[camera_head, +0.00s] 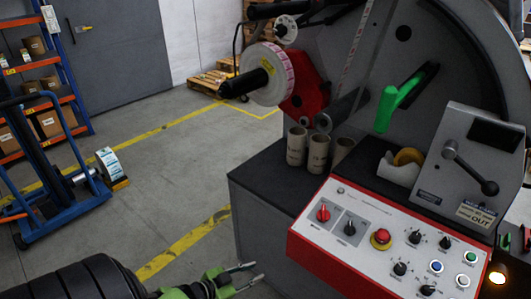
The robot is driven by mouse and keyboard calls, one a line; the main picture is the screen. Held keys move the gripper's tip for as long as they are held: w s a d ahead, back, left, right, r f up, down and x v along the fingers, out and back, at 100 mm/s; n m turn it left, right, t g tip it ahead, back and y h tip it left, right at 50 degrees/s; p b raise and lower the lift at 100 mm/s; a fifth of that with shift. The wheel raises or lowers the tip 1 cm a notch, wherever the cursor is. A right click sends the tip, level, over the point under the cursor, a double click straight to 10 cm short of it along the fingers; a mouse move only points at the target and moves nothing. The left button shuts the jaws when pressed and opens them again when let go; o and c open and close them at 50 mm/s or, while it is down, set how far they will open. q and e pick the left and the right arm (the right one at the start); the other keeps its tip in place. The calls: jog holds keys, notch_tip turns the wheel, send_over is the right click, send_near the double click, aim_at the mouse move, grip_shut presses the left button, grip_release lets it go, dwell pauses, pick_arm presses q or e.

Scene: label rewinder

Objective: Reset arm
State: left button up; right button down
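The label rewinder (440,60) stands at the right, with a dark round face plate. A bright green arm (396,103) sticks out from a slot in this plate, tilted with its lower end toward the left. My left gripper (258,271) is low in the middle of the view, in front of the machine's cabinet. Its two thin fingers are apart and nothing shows between them. It is well below and left of the green arm and touches nothing visible. My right gripper does not show.
A red-edged control panel (362,277) with knobs and buttons juts out at the lower right. Cardboard cores (318,153) stand on the black cabinet top. A label roll (266,74) sits on the machine's left. A blue lift cart (57,205) stands left; the middle floor is clear.

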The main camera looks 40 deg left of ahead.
pick_arm(q)
jog(key=s+d+f+n+g+y, duration=0.1)
jog(key=s+d+f+g, duration=0.15)
jog(key=s+f, duration=0.55)
jog(key=s+d+f+g+y, duration=0.1)
jog(key=s+f+g, duration=0.2)
jog(key=s+f, duration=0.55)
jog(key=s+d+f+g, duration=0.3)
jog(key=s+d+f, duration=0.3)
jog(key=s, duration=0.3)
jog(key=s+d+f+g, duration=0.3)
jog(key=s+d+f, duration=0.3)
jog(key=s, duration=0.3)
jog(key=shift+s+d+f+n, duration=0.2)
jog(key=shift+s+d+n, duration=0.05)
jog(key=shift+n, duration=0.15)
